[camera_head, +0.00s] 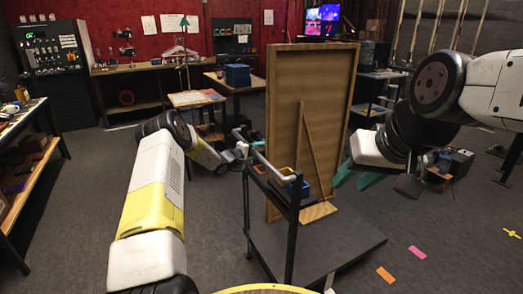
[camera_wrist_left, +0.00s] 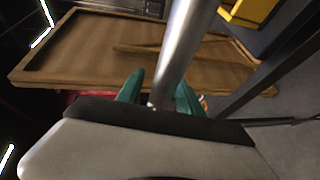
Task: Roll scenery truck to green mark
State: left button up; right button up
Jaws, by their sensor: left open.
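The scenery truck is a low dark platform (camera_head: 345,247) with dark posts and a silver push bar (camera_head: 272,166). A tall wooden flat (camera_head: 285,110) with a diagonal brace stands on it. My left gripper (camera_head: 241,149) is at the left end of the bar. In the left wrist view, the silver bar (camera_wrist_left: 187,40) passes between the open teal fingers (camera_wrist_left: 158,92); I cannot tell if they touch it. My right gripper (camera_head: 357,176) is open and empty, to the right of the flat. No green floor mark is visible.
A workbench (camera_head: 150,68) and tables stand at the back. A shelf (camera_head: 30,185) stands at left.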

pick_arm(q)
grip_shut()
dwell(1.4)
